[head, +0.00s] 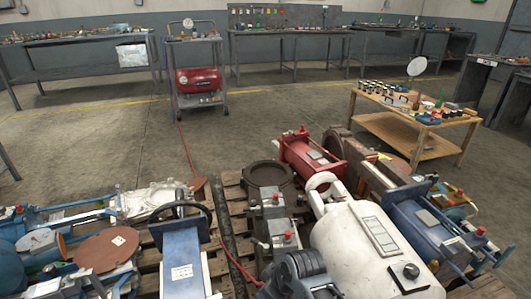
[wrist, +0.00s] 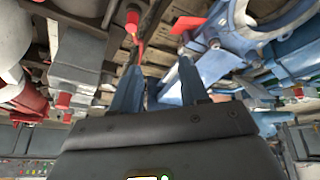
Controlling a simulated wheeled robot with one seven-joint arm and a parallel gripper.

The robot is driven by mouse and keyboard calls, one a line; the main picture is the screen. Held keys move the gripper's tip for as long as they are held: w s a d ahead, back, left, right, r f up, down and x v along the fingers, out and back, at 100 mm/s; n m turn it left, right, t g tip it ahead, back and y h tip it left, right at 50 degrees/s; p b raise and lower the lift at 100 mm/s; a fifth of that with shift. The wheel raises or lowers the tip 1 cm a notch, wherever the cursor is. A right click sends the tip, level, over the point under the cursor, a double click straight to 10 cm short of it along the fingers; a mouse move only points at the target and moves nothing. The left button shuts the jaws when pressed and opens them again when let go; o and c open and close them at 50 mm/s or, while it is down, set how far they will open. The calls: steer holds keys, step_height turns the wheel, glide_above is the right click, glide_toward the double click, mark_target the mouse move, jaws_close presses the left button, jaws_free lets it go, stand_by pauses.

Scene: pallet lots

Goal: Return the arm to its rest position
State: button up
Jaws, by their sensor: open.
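My gripper (wrist: 159,76) shows in the wrist view with its two blue-grey fingers apart and nothing between them. Beyond the fingertips are the slats of a wooden pallet (wrist: 165,30) and pieces of machinery. A red-tipped part (wrist: 133,22) lies just left of the fingertips in the picture, and a blue machine part (wrist: 225,45) lies to their right. I cannot tell how far the fingertips are from these parts. I cannot pick out my gripper with certainty in the head view.
Pallets crowd the foreground with a white tank (head: 355,245), a red cylinder machine (head: 308,157), blue machines (head: 182,262) and a round brown plate (head: 105,248). A wooden table (head: 395,135) and a cart (head: 200,85) stand behind.

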steer(key=s+d+f+m+t, duration=0.2)
steer(key=s+d, duration=0.2)
steer(key=s, duration=0.4)
steer(key=s+d+f+m+t, duration=0.2)
steer(key=s+d+f, duration=0.15)
steer(key=s, duration=0.55)
steer(key=s+d+r+m+t+h, duration=0.1)
steer(key=s+d+r+m+t, duration=0.1)
steer(key=s+d+r, duration=0.45)
steer(key=s+d+r+m+t+h, duration=0.15)
steer(key=s+r, duration=0.25)
steer(key=s, duration=0.5)
steer(key=s+d+r+m+t+h, duration=0.1)
steer(key=s+d+r+m+t, duration=0.1)
steer(key=s+r, duration=0.5)
steer(key=s+d+r+m+t, duration=0.1)
steer(key=s+d+r+t, duration=0.2)
steer(key=r, duration=0.9)
step_height(320, 180, up, 23)
steer(key=g+p, duration=0.1)
steer(key=p, duration=2.1)
steer(key=shift+s, duration=0.45)
